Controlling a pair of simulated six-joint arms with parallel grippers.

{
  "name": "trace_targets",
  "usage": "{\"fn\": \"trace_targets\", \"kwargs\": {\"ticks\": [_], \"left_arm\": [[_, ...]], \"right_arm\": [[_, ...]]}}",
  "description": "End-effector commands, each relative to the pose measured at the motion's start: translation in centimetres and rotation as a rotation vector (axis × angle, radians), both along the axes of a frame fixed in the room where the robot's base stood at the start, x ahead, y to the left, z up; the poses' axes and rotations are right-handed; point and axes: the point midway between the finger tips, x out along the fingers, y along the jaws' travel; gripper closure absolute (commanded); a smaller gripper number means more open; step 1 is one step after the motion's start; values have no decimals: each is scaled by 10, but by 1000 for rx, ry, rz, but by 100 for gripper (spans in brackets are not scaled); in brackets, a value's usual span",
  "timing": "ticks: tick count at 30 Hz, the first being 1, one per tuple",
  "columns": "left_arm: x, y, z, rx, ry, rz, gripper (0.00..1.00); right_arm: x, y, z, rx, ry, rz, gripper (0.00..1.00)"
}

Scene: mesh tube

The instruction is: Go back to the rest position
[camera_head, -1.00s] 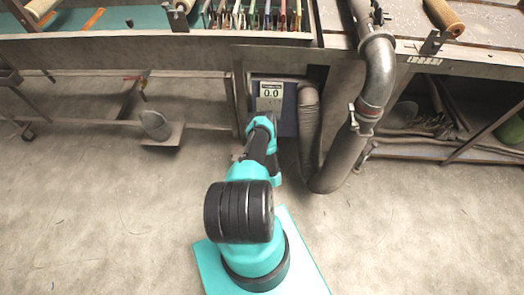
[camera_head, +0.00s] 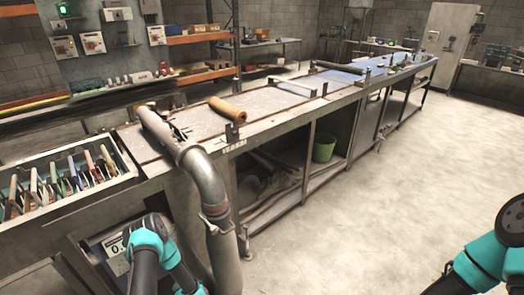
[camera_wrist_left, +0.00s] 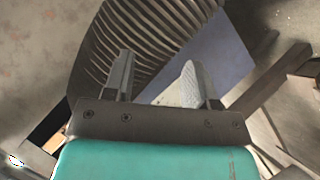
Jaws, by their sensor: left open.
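My left gripper (camera_wrist_left: 160,78) shows in the left wrist view with its two fingers apart and nothing between them. A grey ribbed hose (camera_wrist_left: 135,40) is behind the fingers, and a blue-grey panel (camera_wrist_left: 212,58) lies to its right. I cannot tell how far off they are. In the head view my left arm is at the bottom left, in front of a box with a digital display (camera_head: 116,250); its fingers cannot be made out. My right arm enters at the bottom right over open floor; its gripper fingers do not show.
A metal duct (camera_head: 205,185) bends down from the long workbench (camera_head: 185,125), close to my left arm. A tool tray (camera_head: 130,167) holds several coloured handles at left. A brown roll (camera_head: 227,109) lies on the bench. A green bucket (camera_head: 324,148) is on the lower shelf. The floor at right is clear.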

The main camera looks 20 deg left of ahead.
Motion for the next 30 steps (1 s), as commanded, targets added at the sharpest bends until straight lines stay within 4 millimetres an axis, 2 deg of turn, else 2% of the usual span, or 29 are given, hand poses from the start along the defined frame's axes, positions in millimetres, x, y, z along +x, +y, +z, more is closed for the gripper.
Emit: {"fn": "trace_targets", "kwargs": {"ticks": [1, 3, 8, 13, 18, 21, 24, 30], "left_arm": [[15, -24, 16, -25, 51, -80, 48], [28, -58, 33, -57, 135, -194, 48], [35, -138, 79, -113, 320, -470, 48], [12, -218, 134, -150, 510, -780, 48], [-36, -282, 190, -166, 685, -1084, 48], [-64, -305, 215, -169, 762, -1220, 48], [-83, -316, 230, -171, 810, -1301, 48], [-92, -320, 235, -174, 831, -1335, 48]], "right_arm": [[0, 0, 0, 0, 0, 0, 57], [0, 0, 0, 0, 0, 0, 57], [0, 0, 0, 0, 0, 0, 57], [0, 0, 0, 0, 0, 0, 57], [0, 0, 0, 0, 0, 0, 57], [0, 0, 0, 0, 0, 0, 57], [0, 0, 0, 0, 0, 0, 57], [0, 0, 0, 0, 0, 0, 57]]}}
